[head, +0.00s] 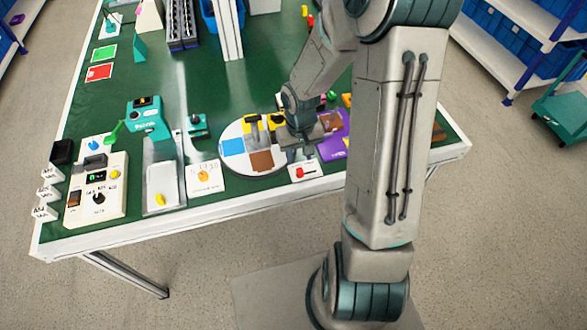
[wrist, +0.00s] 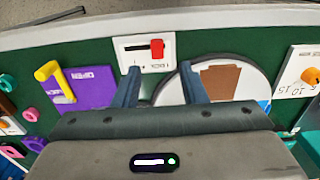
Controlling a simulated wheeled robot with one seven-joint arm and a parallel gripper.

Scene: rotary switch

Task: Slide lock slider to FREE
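The lock slider is a small white plate (wrist: 126,60) with a dark slot and a red knob (wrist: 157,48). In the wrist view the knob sits at the right end of the slot. The plate's lettering is too small to read surely. In the head view the red knob (head: 299,172) shows near the table's front edge, left on its plate. My gripper (wrist: 160,68) is open and empty, its two fingers wide apart. The knob appears beyond the fingertips and between them in the picture, with no visible contact. In the head view my gripper (head: 298,152) is just behind the plate.
A round colored disc (wrist: 253,83) lies beside the plate, close to one finger. A purple OPEN panel (wrist: 95,88) with a yellow handle (wrist: 52,78) is on the other side. A white dial card (head: 203,178) lies left of the disc. The table's front edge (head: 240,208) is close.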

